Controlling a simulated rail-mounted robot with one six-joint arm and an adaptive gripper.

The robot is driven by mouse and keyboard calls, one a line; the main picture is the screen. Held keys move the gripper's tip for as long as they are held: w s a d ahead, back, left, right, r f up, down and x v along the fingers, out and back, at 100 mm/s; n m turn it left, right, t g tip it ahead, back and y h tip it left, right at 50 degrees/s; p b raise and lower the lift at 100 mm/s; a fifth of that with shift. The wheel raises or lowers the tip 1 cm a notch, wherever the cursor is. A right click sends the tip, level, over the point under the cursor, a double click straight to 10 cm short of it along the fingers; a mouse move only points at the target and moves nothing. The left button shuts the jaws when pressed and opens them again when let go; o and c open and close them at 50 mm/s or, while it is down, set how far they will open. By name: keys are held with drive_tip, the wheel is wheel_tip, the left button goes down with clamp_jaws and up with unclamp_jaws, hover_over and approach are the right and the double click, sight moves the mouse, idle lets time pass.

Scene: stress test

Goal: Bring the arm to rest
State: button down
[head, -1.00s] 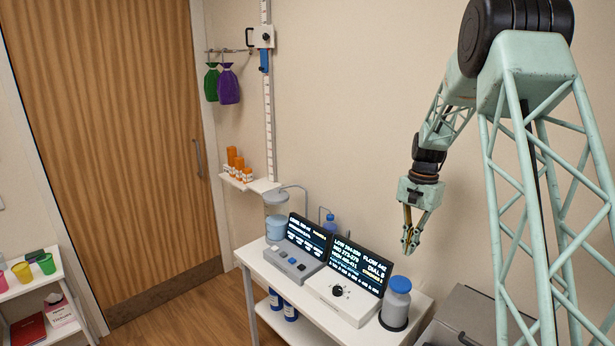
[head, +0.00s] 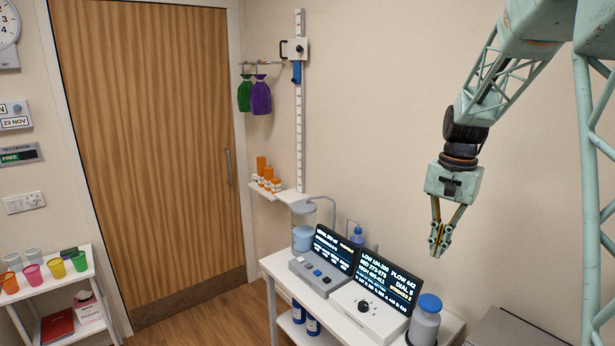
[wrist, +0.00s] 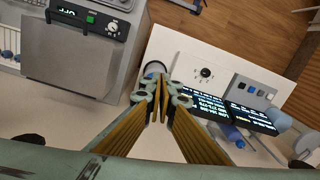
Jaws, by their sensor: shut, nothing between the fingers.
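My gripper (head: 440,243) hangs from my pale green arm on the right of the head view, fingers pointing down. Its fingertips are together and hold nothing. It is in the air above the right part of the white table (head: 274,266), above and behind the grey bottle with a blue lid (head: 425,318). In the wrist view my gripper (wrist: 161,90) shows with yellow-lined fingers closed over the table.
The table carries a dial unit (head: 362,310) and a button unit (head: 318,275) with lit screens. A grey box-like appliance (wrist: 85,50) stands beside it. A small shelf (head: 270,192) and hanging bags (head: 261,97) are on the wall. A cart with cups (head: 57,268) stands left.

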drive_tip(key=s+a+r+n+t+b, duration=0.1)
drive_tip(key=s+a+r+b, duration=0.15)
drive_tip(key=s, duration=0.45)
drive_tip(key=s+a+r+n+b, duration=0.15)
drive_tip(key=s+a+r, duration=0.25)
drive_tip(key=s, duration=0.4)
drive_tip(key=s+a+r+n+t+b, duration=0.1)
drive_tip(key=s+a+r+n, duration=0.2)
drive_tip(key=s, duration=0.4)
drive_tip(key=s+a+f+n+t+b, duration=0.1)
drive_tip(key=s+a+f+b, duration=0.1)
drive_tip(key=s, duration=0.9)
drive_tip(key=s+a+f+n+b, duration=0.1)
drive_tip(key=s+a+f+b, duration=0.1)
drive_tip(key=s, duration=1)
drive_tip(key=shift+s+a+t, duration=0.2)
drive_tip(key=shift+a+t, duration=0.15)
drive_tip(key=shift+t, duration=0.05)
drive_tip(key=shift+n, duration=0.25)
